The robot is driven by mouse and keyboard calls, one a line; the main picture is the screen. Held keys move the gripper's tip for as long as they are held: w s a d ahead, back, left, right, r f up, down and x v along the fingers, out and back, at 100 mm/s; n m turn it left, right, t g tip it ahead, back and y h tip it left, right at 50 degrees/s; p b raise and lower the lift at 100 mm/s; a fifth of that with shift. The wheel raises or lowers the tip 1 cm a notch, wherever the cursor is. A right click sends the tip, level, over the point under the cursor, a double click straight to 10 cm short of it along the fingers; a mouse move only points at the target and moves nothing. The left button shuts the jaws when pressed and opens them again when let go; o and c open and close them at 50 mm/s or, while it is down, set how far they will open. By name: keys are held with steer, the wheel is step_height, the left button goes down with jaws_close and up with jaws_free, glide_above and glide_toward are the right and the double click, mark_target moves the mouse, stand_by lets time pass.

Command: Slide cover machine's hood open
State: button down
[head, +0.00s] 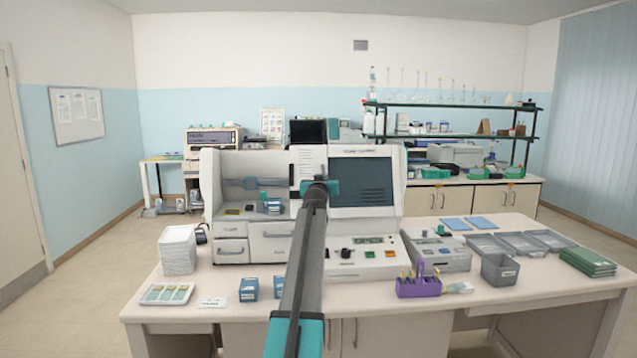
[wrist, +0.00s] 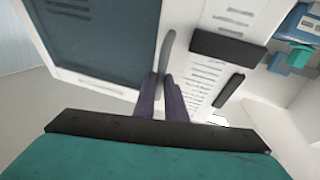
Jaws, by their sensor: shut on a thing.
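The cover machine (head: 372,225) is the white bench unit, with its hood (head: 396,205) carrying a dark window on the right side. In the wrist view the hood's dark window (wrist: 95,45) is at upper left, and a curved grey handle (wrist: 167,55) stands at the hood's edge. My gripper (wrist: 164,88) is shut on this handle, with its dark fingers around the lower end. In the head view my gripper (head: 320,188) is at the left edge of the hood; its fingertips are hidden behind my arm.
Left of the hood is an open bay (head: 236,196) with blue items inside. On the bench stand a white stack (head: 178,250), blue boxes (head: 249,289), a purple rack (head: 418,287) and grey trays (head: 498,270). A vertical vented strip (wrist: 205,85) lies right of the handle.

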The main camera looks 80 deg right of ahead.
steer(key=shift+r, duration=0.35)
steer(key=c, duration=1.8)
jaws_free()
steer(key=shift+d+f, duration=0.2)
steer(key=shift+a, duration=0.1)
steer(key=shift+w, duration=0.1)
steer(key=shift+s+a+b, duration=0.25)
steer(key=shift+a+b, duration=0.35)
steer(key=shift+a, duration=1.7)
steer(key=shift+s+a+b, duration=0.2)
steer(key=shift+a+b, duration=0.35)
steer(key=shift+a, duration=1.75)
steer(key=shift+s+a+b, duration=0.25)
steer(key=shift+a+b, duration=0.35)
steer(key=shift+a, duration=1.7)
